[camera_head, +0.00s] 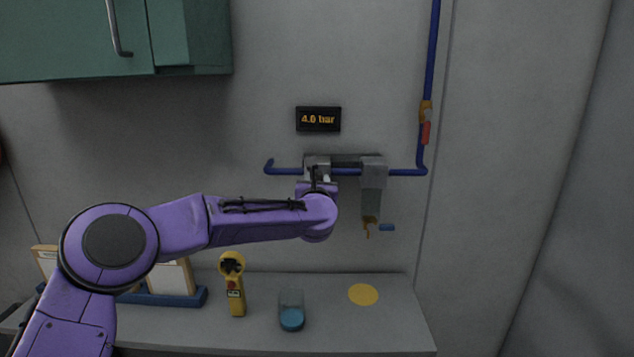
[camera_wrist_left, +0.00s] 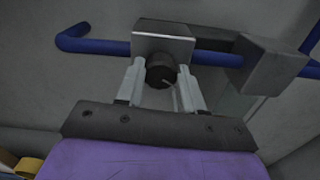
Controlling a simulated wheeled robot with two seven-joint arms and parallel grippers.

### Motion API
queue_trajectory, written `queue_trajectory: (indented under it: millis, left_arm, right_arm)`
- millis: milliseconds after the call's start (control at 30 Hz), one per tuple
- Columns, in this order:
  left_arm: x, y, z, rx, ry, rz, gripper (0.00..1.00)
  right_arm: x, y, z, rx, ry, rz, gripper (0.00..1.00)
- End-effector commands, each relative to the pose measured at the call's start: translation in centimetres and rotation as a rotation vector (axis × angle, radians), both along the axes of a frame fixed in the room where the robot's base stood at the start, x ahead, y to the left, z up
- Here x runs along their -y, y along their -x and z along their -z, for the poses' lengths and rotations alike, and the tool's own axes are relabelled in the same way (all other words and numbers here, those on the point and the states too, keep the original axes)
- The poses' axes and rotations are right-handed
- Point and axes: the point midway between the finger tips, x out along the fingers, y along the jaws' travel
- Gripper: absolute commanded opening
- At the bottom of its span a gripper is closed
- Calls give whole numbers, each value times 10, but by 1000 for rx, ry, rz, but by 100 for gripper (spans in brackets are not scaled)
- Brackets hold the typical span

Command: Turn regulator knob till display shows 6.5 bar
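The regulator knob (camera_wrist_left: 161,71) is dark and round with a pale mark. It sits below a grey regulator block (camera_wrist_left: 163,43) on the blue pipe in the left wrist view. My left gripper (camera_wrist_left: 161,76) has one pale finger on each side of the knob, and both tips appear to touch it. In the head view my purple left arm hides the knob, and the gripper shows only partly below the regulator block (camera_head: 317,166). The display (camera_head: 318,119) on the wall reads about 4.0 bar; its last digit is not sharp. My right gripper is not in view.
A grey filter unit (camera_head: 372,184) hangs right of the regulator. The blue pipe (camera_head: 408,172) rises at right past a red-handled valve (camera_head: 426,128). A yellow handheld device (camera_head: 234,283), a blue-based cup (camera_head: 291,315) and a yellow disc (camera_head: 363,294) are on the counter (camera_head: 390,330). A green cabinet (camera_head: 190,35) hangs upper left.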

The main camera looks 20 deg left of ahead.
Motion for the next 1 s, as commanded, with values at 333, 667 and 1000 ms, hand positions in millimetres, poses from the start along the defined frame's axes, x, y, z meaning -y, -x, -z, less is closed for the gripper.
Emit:
queue_trajectory:
  millis: [333, 667, 1000]
  left_arm:
    - [0, 0, 0, -10, -37, -1, 7]
    - [-1, 0, 0, -68, -240, -2, 7]
    - [-1, 0, -1, -141, -490, -1, 7]
  right_arm:
    - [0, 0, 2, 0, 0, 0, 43]
    - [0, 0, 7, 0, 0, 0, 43]
    - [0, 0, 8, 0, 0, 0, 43]
